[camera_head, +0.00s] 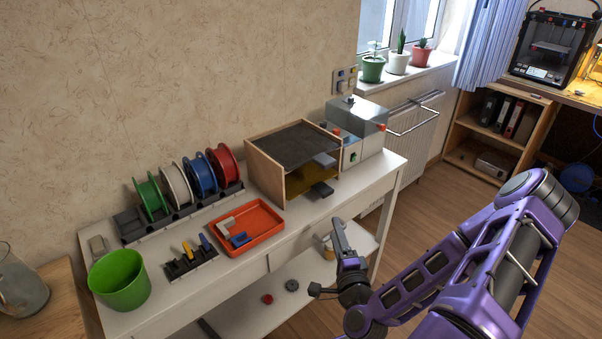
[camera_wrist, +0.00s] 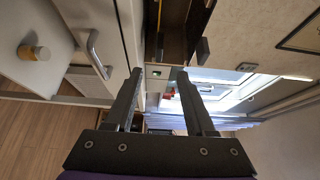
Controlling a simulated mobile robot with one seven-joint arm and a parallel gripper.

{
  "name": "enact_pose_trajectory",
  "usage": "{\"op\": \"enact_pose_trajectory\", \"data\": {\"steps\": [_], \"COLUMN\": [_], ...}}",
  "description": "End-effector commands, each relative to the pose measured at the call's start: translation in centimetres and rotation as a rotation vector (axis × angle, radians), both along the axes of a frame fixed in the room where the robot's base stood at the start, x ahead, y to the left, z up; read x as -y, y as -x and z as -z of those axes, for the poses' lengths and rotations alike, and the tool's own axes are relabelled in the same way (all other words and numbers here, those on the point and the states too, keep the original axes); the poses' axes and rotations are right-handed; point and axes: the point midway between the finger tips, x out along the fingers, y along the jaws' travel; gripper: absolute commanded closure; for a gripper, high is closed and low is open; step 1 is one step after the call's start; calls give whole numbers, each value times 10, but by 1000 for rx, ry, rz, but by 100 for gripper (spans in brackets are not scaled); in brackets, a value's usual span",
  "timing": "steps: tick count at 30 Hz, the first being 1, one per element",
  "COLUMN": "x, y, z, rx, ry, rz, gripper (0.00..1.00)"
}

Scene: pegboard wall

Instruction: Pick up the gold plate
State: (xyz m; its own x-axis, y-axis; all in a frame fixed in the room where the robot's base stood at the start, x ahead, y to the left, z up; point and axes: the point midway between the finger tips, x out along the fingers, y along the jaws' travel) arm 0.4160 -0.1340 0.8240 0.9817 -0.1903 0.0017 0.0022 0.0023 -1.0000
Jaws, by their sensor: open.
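A gold plate (camera_head: 297,186) lies inside the open-fronted wooden rack (camera_head: 265,168) on the white table. Only part of its gold surface shows, under the rack's dark upper plate (camera_head: 296,140). A dark tab (camera_head: 322,189) sticks out at the front on the gold plate's level. My gripper (camera_head: 325,256) is in front of the table, apart from the rack and lower in the picture. Its fingers are spread with nothing between them.
An orange tray (camera_head: 270,236), a tool holder (camera_head: 190,262), a green bin (camera_head: 120,280) and several filament spools (camera_head: 202,175) stand left of the rack. A grey machine (camera_head: 357,118) stands close on its right. The table's drawer handle (camera_wrist: 97,52) is near my fingers in the wrist view.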

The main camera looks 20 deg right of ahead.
Motion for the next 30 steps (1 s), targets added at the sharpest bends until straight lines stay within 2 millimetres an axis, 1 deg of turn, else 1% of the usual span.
{"op": "enact_pose_trajectory", "data": {"steps": [1,5,6,7,12,15,18,23,26,30], "x": [0,3,5,6,13,17,19,20,23,27], "y": [-4,-25,-34,-41,-77,-94,-105,-114,-127,-150], "z": [3,6,1,-1,0,0,1,1,1,1], "rx": [3,4,3,3,1,0,-1,-1,-1,1], "ry": [1,5,4,4,3,3,3,3,3,2], "rz": [-2,-5,-4,-5,-4,-4,-3,-4,-3,-3], "gripper": [45,45,45,45,45,45,45,45,45,45]}}
